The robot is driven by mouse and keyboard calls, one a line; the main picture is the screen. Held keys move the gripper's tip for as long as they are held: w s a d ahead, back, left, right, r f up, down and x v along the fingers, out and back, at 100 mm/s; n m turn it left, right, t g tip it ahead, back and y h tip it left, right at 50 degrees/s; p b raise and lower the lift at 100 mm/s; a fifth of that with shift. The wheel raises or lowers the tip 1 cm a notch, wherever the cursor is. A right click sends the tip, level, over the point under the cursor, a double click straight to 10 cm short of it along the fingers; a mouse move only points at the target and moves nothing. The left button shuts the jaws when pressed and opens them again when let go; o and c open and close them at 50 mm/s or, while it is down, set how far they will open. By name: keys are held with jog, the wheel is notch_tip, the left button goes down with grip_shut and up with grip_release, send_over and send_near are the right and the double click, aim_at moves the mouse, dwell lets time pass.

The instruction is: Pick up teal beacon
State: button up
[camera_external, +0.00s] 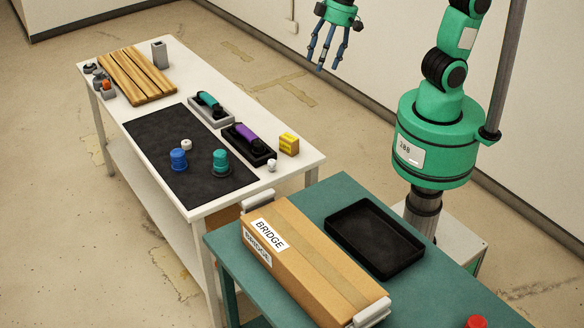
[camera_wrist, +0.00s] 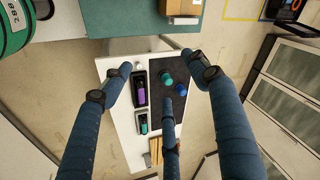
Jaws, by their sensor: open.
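The teal beacon (camera_external: 220,160) stands upright on the black mat (camera_external: 160,140) on the white table, right of the blue beacon (camera_external: 178,158). In the wrist view the teal beacon (camera_wrist: 167,79) shows between my spread fingers, with the blue beacon (camera_wrist: 181,89) beside it. My gripper (camera_external: 328,58) is open and empty.
Wooden boards (camera_external: 137,76) lie at the table's far end. A teal table (camera_external: 340,190) in front carries a cardboard box (camera_external: 310,262) and black tray (camera_external: 373,237).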

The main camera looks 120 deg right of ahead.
jog(key=w+d+f+m+g+p, duration=0.1)
jog(key=w+d+f+m+p, duration=0.15)
jog(key=w+d+m, duration=0.4)
jog(key=m+g+p, duration=0.3)
jog(key=m+p, duration=0.2)
jog(key=m, duration=0.7)
send_over(217, 152)
notch_tip(217, 152, down, 28)
jog(key=shift+w+d+f+y, duration=0.1)
jog(key=shift+w+f+y, duration=0.05)
jog(key=shift+y, duration=0.15)
notch_tip(217, 152, down, 8)
jog(key=shift+f, duration=0.25)
